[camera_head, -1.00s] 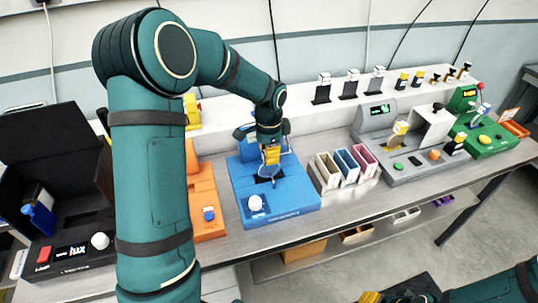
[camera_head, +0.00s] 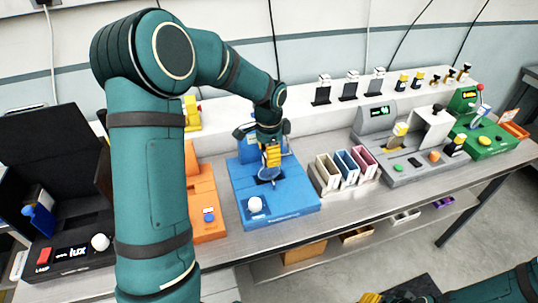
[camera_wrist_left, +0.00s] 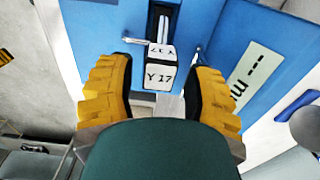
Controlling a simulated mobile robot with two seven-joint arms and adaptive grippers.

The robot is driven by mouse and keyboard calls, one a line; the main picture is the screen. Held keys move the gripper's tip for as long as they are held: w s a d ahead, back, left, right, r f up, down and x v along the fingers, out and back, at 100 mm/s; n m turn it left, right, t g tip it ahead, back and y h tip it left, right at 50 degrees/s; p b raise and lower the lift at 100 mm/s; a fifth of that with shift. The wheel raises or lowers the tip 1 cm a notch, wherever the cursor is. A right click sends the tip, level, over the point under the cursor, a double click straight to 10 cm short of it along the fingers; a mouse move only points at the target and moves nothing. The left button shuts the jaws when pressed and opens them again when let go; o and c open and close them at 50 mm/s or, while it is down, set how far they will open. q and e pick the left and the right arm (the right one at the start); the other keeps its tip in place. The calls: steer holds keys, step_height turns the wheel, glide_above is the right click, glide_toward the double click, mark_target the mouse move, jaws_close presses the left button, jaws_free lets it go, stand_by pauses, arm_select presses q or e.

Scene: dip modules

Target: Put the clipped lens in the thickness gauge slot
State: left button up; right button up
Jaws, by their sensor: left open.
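A white clip block marked "Y 17" (camera_wrist_left: 158,77) stands at a dark slot in a blue device (camera_wrist_left: 105,22), seen in the left wrist view. I cannot read which device is the thickness gauge. My right gripper (camera_head: 370,298) is cut off at the bottom edge.
An orange device (camera_head: 207,222) and a black box (camera_head: 75,258) stand left of the blue device. Small cream, blue and pink bins (camera_head: 345,172) stand right of it, then a grey device (camera_head: 425,158) and a green one (camera_head: 485,140). Labelled pieces line the back shelf (camera_head: 300,112).

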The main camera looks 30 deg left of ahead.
arm_select(q)
step_height(320, 180, up, 11)
steer(key=p, duration=0.1)
arm_select(e)
steer(key=shift+w+r, duration=0.2)
steer(key=shift+r, duration=0.5)
steer(key=shift+d, duration=0.1)
